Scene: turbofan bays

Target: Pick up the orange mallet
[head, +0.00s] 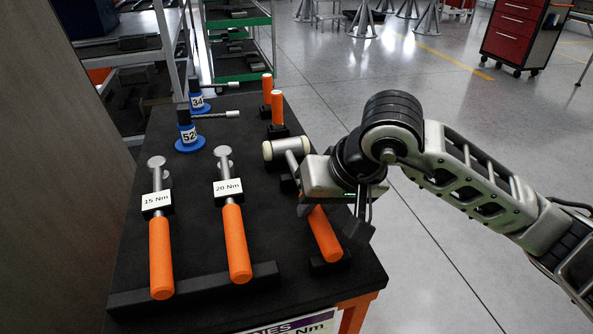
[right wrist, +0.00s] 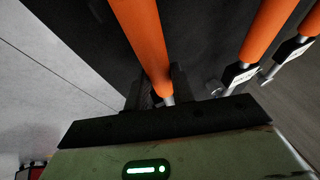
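The orange mallet has a pale cylindrical head (head: 285,148) and an orange handle (head: 325,235). It lies along the right side of the black bench top, on dark supports. My right gripper (head: 326,212) is over the upper part of its handle and hides part of it. One dark finger stands apart to the right of the handle in the head view. In the right wrist view the orange handle (right wrist: 144,40) runs down towards the space between the fingers (right wrist: 160,92). The fingers look open; contact cannot be made out. My left gripper is not in view.
Two orange-handled torque wrenches, labelled 15 Nm (head: 161,255) and 20 Nm (head: 236,245), lie left of the mallet. Blue-based tools numbered 52 (head: 188,138) and 34 (head: 199,104) and two upright orange handles (head: 277,108) stand behind. Open floor lies right of the bench.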

